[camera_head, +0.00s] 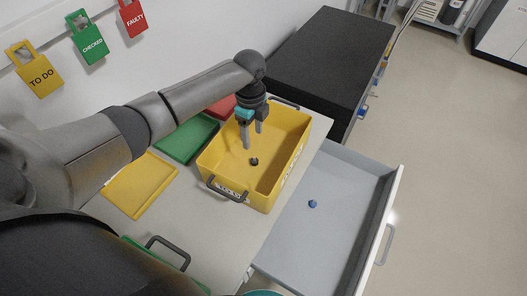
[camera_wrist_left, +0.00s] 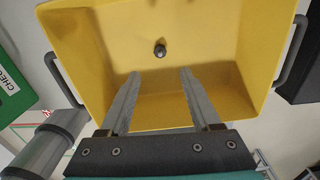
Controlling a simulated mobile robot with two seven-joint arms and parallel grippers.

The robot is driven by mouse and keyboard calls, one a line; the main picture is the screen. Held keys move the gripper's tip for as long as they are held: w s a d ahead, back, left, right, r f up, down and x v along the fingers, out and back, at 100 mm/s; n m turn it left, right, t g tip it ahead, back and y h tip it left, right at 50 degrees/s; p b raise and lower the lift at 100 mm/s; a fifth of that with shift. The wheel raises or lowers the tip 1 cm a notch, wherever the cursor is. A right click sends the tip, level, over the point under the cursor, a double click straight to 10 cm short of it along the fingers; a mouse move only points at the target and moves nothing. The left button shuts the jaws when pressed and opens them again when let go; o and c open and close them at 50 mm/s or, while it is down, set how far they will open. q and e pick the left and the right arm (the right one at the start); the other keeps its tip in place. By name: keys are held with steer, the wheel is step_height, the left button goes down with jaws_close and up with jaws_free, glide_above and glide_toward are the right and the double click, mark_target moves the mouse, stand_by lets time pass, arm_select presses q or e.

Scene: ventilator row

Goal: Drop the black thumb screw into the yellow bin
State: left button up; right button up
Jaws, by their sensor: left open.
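The yellow bin (camera_head: 229,181) stands on the worktop with dark handles at its two ends. It also fills most of the left wrist view (camera_wrist_left: 90,40). The black thumb screw (camera_head: 254,161) is inside the bin, and it shows dark and round in the left wrist view (camera_wrist_left: 160,51). It appears to rest on the bin floor. My left gripper (camera_head: 252,139) is above the bin, pointing down, with its fingers apart. In the left wrist view its fingertips (camera_wrist_left: 160,72) are open with nothing between them, and the screw is beyond them. My right gripper is not in view.
An open grey drawer (camera_head: 335,190) to the right of the bin holds a blue knob (camera_head: 312,204). Yellow (camera_head: 140,184), green (camera_head: 187,137) and red (camera_head: 219,106) trays or mats lie left of the bin. A black-topped cabinet (camera_head: 325,55) stands behind. Floor at right is clear.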

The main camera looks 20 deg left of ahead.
arm_select(q)
step_height(320, 180, up, 15)
steer(key=p, duration=0.1)
steer(key=shift+r, duration=0.15)
stand_by(0.6)
